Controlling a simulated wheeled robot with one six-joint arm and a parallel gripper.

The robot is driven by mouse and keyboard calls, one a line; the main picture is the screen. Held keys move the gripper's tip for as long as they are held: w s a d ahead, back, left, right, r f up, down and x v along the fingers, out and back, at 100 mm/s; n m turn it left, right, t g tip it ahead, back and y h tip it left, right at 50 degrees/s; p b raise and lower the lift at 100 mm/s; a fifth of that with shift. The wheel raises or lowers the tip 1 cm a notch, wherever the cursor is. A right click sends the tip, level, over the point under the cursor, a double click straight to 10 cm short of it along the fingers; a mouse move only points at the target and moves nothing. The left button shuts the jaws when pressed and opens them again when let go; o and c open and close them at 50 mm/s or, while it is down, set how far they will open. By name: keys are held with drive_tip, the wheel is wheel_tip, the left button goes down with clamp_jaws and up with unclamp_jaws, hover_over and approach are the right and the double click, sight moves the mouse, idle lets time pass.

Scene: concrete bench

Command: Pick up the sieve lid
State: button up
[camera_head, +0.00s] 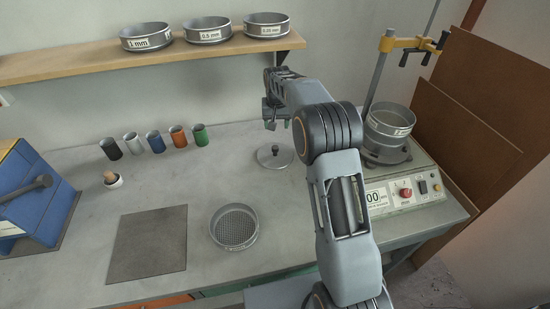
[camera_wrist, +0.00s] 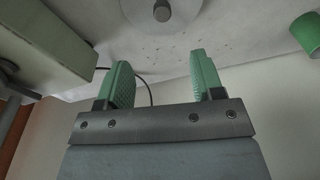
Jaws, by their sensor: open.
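The sieve lid (camera_head: 275,157) is a round grey metal disc with a small knob on top, lying flat on the bench behind the sieve. It also shows in the wrist view (camera_wrist: 185,12) at the top edge, partly cut off, with its darker knob. My gripper (camera_head: 270,124) is above and behind the lid in the head view, apart from it. In the wrist view my gripper (camera_wrist: 161,70) has its two green-padded fingers spread, with nothing between them. The lid lies beyond the fingertips.
A mesh sieve (camera_head: 234,228) stands on the bench near a dark mat (camera_head: 149,244). A sieve shaker (camera_head: 400,185) stands right of my arm. Several coloured cups (camera_head: 154,142) line the back left. A shelf (camera_head: 90,66) with labelled sieves hangs above.

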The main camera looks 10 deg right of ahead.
sight(275, 147)
drive_tip(key=f, duration=0.3)
drive_tip(key=w+f, duration=0.1)
drive_tip(key=f, duration=0.2)
drive_tip(key=w+f, duration=0.1)
drive_tip(key=f, duration=0.2)
drive_tip(key=shift+f+p, duration=0.35)
drive_tip(key=shift+w+f+p, duration=0.15)
drive_tip(key=shift+f+p, duration=0.55)
drive_tip(key=shift+f, duration=2.2)
drive_tip(key=shift+c, duration=0.2)
drive_tip(key=c, duration=1.1)
